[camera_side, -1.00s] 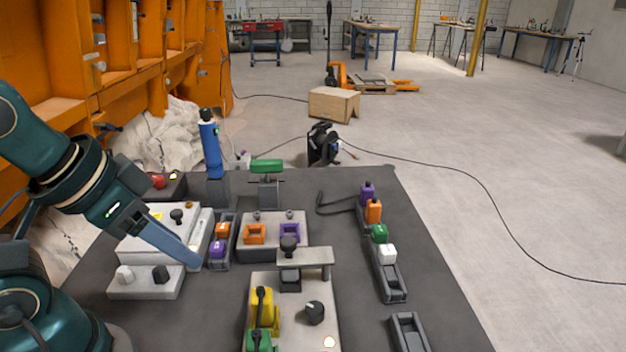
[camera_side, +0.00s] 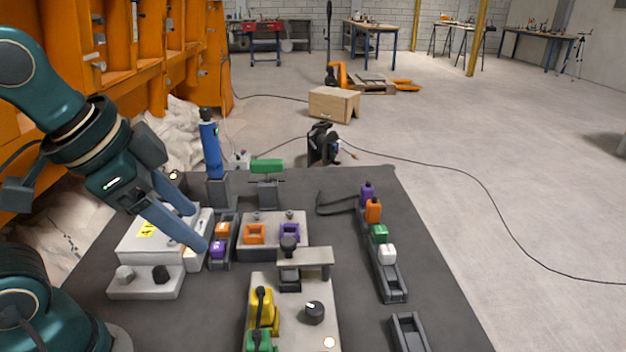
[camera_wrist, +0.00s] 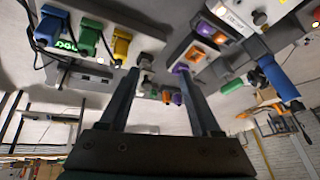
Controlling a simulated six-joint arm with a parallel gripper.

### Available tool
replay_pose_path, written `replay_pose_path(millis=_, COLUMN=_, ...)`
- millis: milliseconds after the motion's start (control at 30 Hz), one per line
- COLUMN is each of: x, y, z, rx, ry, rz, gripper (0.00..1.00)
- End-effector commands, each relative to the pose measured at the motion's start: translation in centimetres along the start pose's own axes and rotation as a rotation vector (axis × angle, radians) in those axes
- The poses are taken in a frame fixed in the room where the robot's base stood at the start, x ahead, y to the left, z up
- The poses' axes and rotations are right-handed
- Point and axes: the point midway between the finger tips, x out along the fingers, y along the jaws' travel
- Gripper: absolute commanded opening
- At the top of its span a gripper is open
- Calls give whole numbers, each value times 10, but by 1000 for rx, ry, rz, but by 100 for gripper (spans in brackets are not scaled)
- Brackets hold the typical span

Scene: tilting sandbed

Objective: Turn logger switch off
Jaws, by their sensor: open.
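My gripper (camera_side: 197,228) is open and empty, its two fingers pointing down and right over the right part of the white box with a yellow sticker. The wrist view shows the spread fingers (camera_wrist: 157,72). No part is clearly readable as the logger switch. A light front panel carries a yellow lever switch (camera_side: 263,308) and a green one (camera_side: 258,340), right of and nearer than my gripper. Lever positions are unclear.
A black dial (camera_side: 313,312) sits on the front panel. A raised grey bracket (camera_side: 306,258) stands behind it. Purple and orange blocks stand beside my fingers. A blue cylinder (camera_side: 211,150) stands at the back.

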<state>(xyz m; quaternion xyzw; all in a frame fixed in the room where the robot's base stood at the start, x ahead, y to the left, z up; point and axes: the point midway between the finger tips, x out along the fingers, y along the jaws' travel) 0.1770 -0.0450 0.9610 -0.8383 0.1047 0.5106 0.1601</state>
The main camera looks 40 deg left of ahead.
Motion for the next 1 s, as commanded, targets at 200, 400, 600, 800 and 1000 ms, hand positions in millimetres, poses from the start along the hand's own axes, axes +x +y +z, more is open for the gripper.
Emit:
replay_pose_path(millis=200, x=4, y=4, z=-40, rx=330, ry=-64, rz=75, gripper=64)
replay_pose_path(millis=400, x=26, y=22, z=-76, rx=641, ry=-132, rz=173, gripper=64)
replay_pose_path(millis=600, x=63, y=52, z=-97, rx=891, ry=-203, rz=279, gripper=64)
replay_pose_path(millis=800, x=98, y=82, z=-98, rx=1000, ry=-271, rz=352, gripper=64)
replay_pose_path(millis=1000, x=114, y=96, z=-87, rx=1032, ry=-316, rz=387, gripper=64)
